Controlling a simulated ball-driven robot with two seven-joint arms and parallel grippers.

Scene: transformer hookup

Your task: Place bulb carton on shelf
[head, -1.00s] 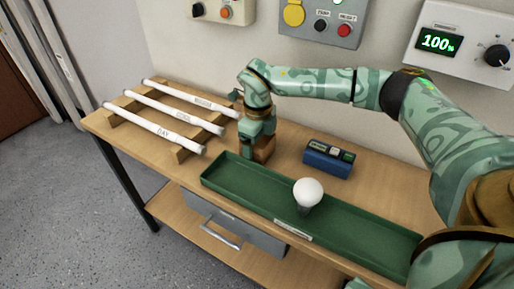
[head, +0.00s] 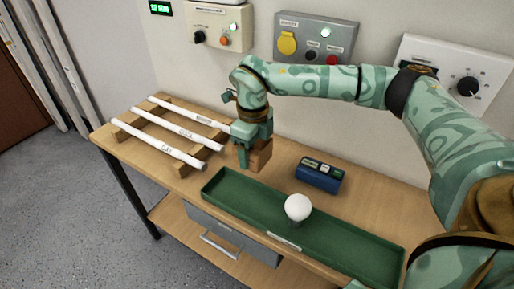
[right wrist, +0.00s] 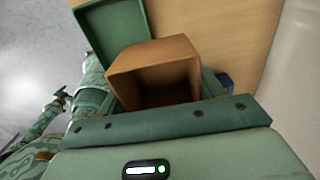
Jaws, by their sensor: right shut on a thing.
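The bulb carton (head: 262,158) is a small brown box behind the left end of the green tray, at the bench top; whether it touches the bench is hard to tell. My right gripper (head: 243,153) is shut on it from above. In the right wrist view the carton (right wrist: 152,58) shows its open, dark inside, just past the gripper's palm. A wooden lower shelf (head: 172,218) shows under the bench. My left gripper is not in the head view; a small green part at the left of the right wrist view may be it, too unclear to read.
The green tray (head: 225,203) lies along the bench front with a white bulb (head: 298,207) in it. A blue block with buttons (head: 318,176) stands behind it. White tubes (head: 165,150) lie on a wooden rack at left. A grey drawer (head: 228,236) hangs below the bench.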

